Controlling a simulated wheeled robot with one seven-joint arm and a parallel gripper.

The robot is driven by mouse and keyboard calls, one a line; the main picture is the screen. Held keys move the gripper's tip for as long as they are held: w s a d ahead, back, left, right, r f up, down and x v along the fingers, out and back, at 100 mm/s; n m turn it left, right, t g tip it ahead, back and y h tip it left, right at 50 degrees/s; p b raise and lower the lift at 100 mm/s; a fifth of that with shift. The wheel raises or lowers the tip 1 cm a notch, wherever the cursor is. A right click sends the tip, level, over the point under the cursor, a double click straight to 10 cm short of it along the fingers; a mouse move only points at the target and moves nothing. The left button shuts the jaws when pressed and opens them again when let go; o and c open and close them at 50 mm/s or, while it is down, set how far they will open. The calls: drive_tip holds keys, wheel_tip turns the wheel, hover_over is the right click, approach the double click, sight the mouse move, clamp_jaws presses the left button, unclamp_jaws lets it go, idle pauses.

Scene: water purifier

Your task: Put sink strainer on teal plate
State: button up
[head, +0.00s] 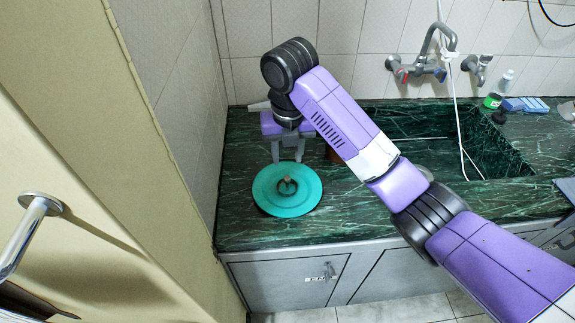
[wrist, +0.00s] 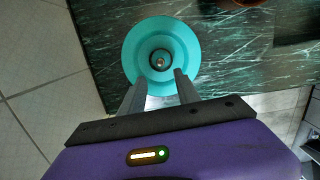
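The teal plate (head: 267,200) lies flat on the green marble counter, left of the sink. A small round metal piece with a dark rim and a central knob, which looks like the sink strainer (head: 287,186), rests in the plate's middle. In the wrist view the plate (wrist: 135,54) and strainer (wrist: 160,60) show just beyond my fingertips. My gripper (head: 287,158) points down over the back of the plate, its two fingers spread with nothing between them. It also shows in the wrist view (wrist: 159,78). The gap between fingertips and strainer is hard to judge.
The sink basin (head: 490,148) and faucet (head: 437,50) are to the right. A bottle (head: 498,92) and blue sponges (head: 525,104) stand at the back right. A brownish object (head: 333,154) is partly hidden behind my arm. A wall borders the counter's left.

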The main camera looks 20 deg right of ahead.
drive_tip(key=shift+s+r+p, duration=0.15)
drive_tip(key=shift+r+p, duration=0.15)
drive_tip(key=shift+r, duration=0.9)
drive_tip(key=shift+f, duration=0.1)
